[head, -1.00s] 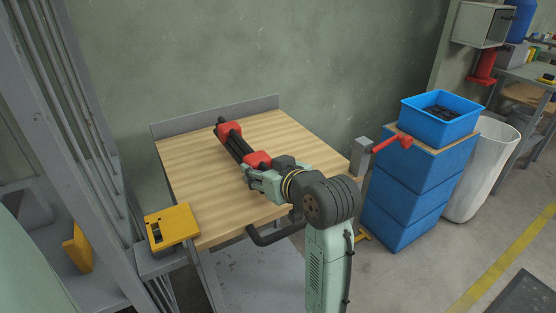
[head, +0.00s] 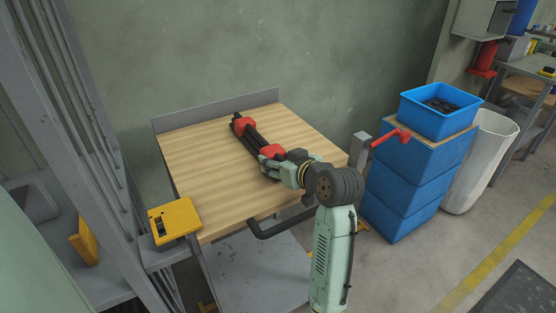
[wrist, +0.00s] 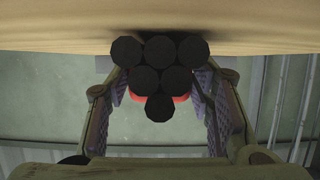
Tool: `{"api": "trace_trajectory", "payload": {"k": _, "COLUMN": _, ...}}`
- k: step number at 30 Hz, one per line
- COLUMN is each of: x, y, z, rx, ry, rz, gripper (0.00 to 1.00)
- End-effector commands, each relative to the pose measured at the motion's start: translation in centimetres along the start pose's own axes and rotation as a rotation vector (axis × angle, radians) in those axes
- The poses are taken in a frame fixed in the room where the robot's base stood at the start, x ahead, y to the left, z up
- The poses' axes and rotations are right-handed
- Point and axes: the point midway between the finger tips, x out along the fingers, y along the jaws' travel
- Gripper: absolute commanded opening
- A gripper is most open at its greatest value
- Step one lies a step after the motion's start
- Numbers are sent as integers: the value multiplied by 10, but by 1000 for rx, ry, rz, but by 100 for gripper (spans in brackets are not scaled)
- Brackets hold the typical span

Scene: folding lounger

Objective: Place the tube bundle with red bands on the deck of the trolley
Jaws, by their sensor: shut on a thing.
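The tube bundle (head: 256,138), dark tubes with two red bands, lies at or just above the wooden deck of the trolley (head: 200,180), toward its right side. My gripper (head: 271,167) is shut on the bundle near its closer end. In the wrist view the tube ends of the bundle (wrist: 160,52) show between the two fingers (wrist: 160,105), with a red band behind them. The wooden surface fills the top of that view, close to the tubes. I cannot tell whether the tubes touch it.
The trolley has a raised grey back edge (head: 220,108) and a dark handle (head: 275,226) in front. A yellow box (head: 174,219) sits at the left. Blue crates (head: 405,190) with a red clamp-like part (head: 390,137) stand at the right. The deck's left half is clear.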

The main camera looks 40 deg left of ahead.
Motion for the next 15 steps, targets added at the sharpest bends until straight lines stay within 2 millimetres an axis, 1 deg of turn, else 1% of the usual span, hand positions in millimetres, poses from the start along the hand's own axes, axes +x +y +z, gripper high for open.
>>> {"api": "trace_trajectory", "payload": {"k": 1, "x": -1, "y": 0, "z": -2, "rx": -2, "ry": 5, "rz": 1, "gripper": 0}}
{"api": "trace_trajectory", "payload": {"k": 5, "x": 0, "y": 0, "z": 2, "rx": -1, "ry": 4, "rz": 1, "gripper": 0}}
{"api": "trace_trajectory", "payload": {"k": 6, "x": 1, "y": 0, "z": 3, "rx": 0, "ry": -1, "rz": 0, "gripper": 50}}
{"api": "trace_trajectory", "payload": {"k": 12, "x": 1, "y": 0, "z": 2, "rx": 0, "ry": -1, "rz": 0, "gripper": 63}}
{"api": "trace_trajectory", "payload": {"k": 15, "x": 1, "y": 0, "z": 2, "rx": 0, "ry": -1, "rz": 0, "gripper": 68}}
